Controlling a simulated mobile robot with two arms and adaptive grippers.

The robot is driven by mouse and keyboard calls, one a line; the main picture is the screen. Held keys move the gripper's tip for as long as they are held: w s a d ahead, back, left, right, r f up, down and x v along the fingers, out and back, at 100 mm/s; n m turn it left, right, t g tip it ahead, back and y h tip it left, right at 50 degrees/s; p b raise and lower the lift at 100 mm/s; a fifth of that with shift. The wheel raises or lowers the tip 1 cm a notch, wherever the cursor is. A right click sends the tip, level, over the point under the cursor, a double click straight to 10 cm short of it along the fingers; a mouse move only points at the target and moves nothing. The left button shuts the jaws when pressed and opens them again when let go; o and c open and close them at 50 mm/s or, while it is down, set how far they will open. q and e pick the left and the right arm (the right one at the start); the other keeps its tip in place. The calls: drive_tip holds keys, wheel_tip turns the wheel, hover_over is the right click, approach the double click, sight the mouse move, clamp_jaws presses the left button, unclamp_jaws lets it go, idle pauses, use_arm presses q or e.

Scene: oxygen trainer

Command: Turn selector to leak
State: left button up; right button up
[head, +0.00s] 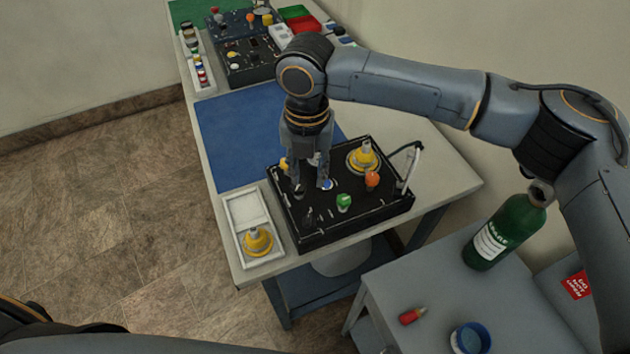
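A black trainer box (330,234) with several knobs on its top panel stands at the near end of the long table. My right gripper (311,188) comes down from above onto the left half of the panel. Its two fingers point down and stand apart, with a gap between them. A small blue and white part shows by the right fingertip. The gripper hides part of the panel, and I cannot tell which control is the selector or read its labels. A green knob (344,201), an orange knob (372,179) and a yellow knob (364,154) are in the clear. My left gripper is out of view.
A white tray (238,226) with a yellow knob sits left of the box. A blue mat (226,140) lies behind it. Other panels and bins stand at the far end. A green bottle (503,231), a red-tipped piece (412,315) and a blue cup (470,337) are on the lower table.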

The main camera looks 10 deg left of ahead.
drive_tip(key=p, duration=0.2)
hover_over(309, 218)
drive_tip(key=f, duration=0.5)
drive_tip(key=shift+s+f, duration=0.3)
drive_tip(key=f, duration=0.3)
drive_tip(key=shift+w+f+p, duration=0.35)
drive_tip(key=shift+f+p, duration=0.05)
wheel_tip(309, 218, down, 3)
drive_tip(key=shift+p, duration=0.35)
drive_tip(key=shift+f, duration=0.35)
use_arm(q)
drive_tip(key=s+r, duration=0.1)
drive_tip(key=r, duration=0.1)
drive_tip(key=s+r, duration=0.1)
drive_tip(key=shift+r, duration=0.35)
use_arm(e)
clamp_jaws()
